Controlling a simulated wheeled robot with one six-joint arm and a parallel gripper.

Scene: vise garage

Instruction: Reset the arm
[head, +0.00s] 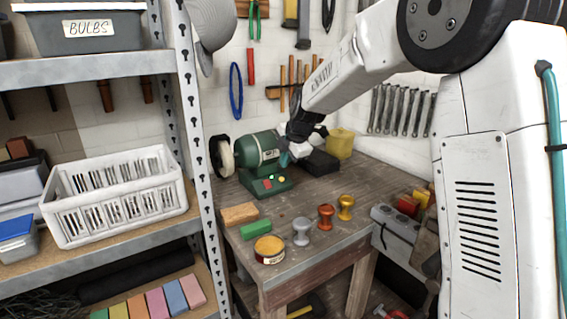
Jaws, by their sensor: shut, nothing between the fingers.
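My white arm reaches in from the upper right over the wooden workbench (340,195). My gripper (287,157) is at its end, dark with a bit of teal near the tip, small in the head view. It is shut and empty, close in front of the right end of the green bench grinder (258,150). I cannot tell whether it touches the grinder. The grinder's right side is partly hidden behind my gripper and wrist.
A metal shelf post (196,150) stands left.

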